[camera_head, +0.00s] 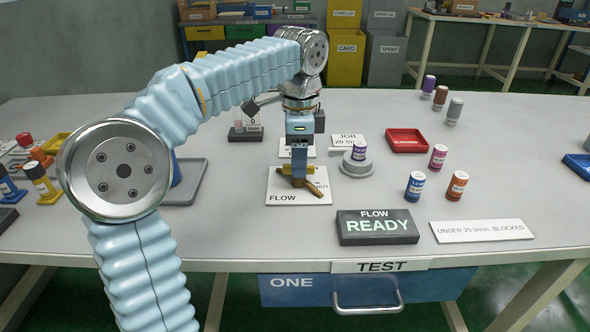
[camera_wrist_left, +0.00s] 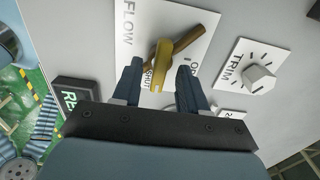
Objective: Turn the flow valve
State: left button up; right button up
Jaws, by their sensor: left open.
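The flow valve (camera_head: 313,189) is a brass-coloured handle on a white plate (camera_head: 282,197) lettered FLOW. In the left wrist view the valve (camera_wrist_left: 163,62) shows a bright yellow part crossing a darker brown bar, with SHUT and partly hidden OPEN lettering on its plate (camera_wrist_left: 140,20). My left gripper (camera_head: 299,178) points down at the valve from above. In the wrist view its two fingers (camera_wrist_left: 158,85) are apart, one on either side of the handle. Contact cannot be told. My right gripper is not in view.
A box reading FLOW READY (camera_head: 377,227) stands in front of the plate. A TRIM knob (camera_wrist_left: 260,76) is beside the valve. Vials (camera_head: 415,186) and a red tray (camera_head: 407,141) lie further right.

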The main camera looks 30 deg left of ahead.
pick_arm(q)
jog(key=shift+f, duration=0.35)
grip_shut()
